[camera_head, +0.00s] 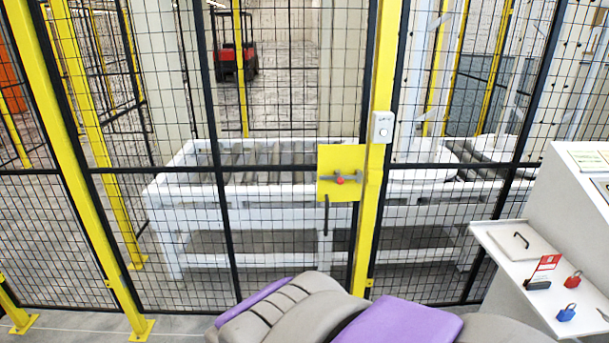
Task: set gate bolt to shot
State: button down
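The gate bolt (341,178) is a dark grey bar with a red knob. It lies level on a yellow plate (326,156) on the black mesh gate (285,168), beside a yellow post (377,200). The bar's right end is close to the post; I cannot tell whether it enters it. A dark handle (326,214) hangs below the plate. My gripper is not in view; grey and purple parts of my own body fill the bottom middle.
A white console with a shelf (493,236) stands at right, holding a red padlock (573,279), a blue padlock (566,312) and a red card (545,266). A small grey box (382,126) is on the post. A white roller conveyor (205,190) stands behind the fence.

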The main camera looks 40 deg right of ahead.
aim_at(341, 180)
jog(key=z, duration=1.55)
jog(key=i+j+z, duration=0.15)
jog(key=j+z, duration=0.15)
jog(key=i+j+z, duration=0.15)
jog(key=j+z, duration=0.45)
jog(key=j, duration=0.15)
jog(key=i, duration=0.05)
